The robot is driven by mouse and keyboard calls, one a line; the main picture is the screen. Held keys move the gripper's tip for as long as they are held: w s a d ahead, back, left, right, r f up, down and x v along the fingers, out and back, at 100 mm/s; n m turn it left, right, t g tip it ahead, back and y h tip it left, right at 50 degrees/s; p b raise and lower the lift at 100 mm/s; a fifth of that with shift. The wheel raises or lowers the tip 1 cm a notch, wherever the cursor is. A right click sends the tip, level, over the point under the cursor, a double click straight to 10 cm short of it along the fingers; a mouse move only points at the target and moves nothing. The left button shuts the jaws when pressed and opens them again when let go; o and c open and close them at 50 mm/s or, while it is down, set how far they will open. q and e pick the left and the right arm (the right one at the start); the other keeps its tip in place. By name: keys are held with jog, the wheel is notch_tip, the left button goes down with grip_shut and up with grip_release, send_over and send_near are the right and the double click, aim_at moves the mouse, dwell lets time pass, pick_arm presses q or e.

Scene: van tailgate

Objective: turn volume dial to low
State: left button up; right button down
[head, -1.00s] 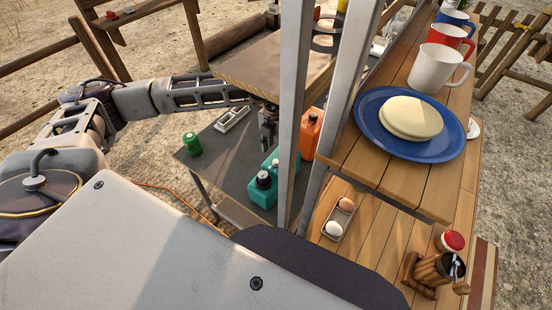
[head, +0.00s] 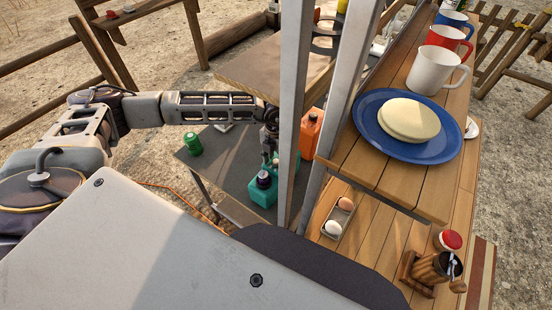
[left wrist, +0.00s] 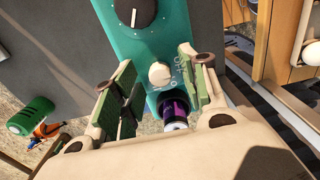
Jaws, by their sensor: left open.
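A teal box (head: 259,196) stands on the dark grey table behind the metal posts. In the left wrist view its face (left wrist: 172,30) carries a black dial (left wrist: 135,10) with a white pointer line, cut by the top edge. Below it are a cream knob (left wrist: 160,74) with lettering beside it and a black and purple cylinder (left wrist: 172,107). Which of these is the volume dial, I cannot tell. My left gripper (left wrist: 157,66) is open, its green-padded fingers either side of the cream knob, apparently not touching it. In the head view the left gripper (head: 268,150) is above the box.
A green can (head: 193,144) stands at the left of the grey table (head: 220,165). An orange jug (head: 309,132) is right of the box. Metal posts (head: 291,110) partly hide the box. A wooden shelf with a blue plate (head: 365,130) and mugs is at the right.

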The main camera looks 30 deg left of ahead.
pick_arm(q)
grip_shut()
pick_arm(e)
jog(key=shift+a, duration=0.2)
jog(key=shift+a+f, duration=0.1)
jog(key=shift+a, duration=0.1)
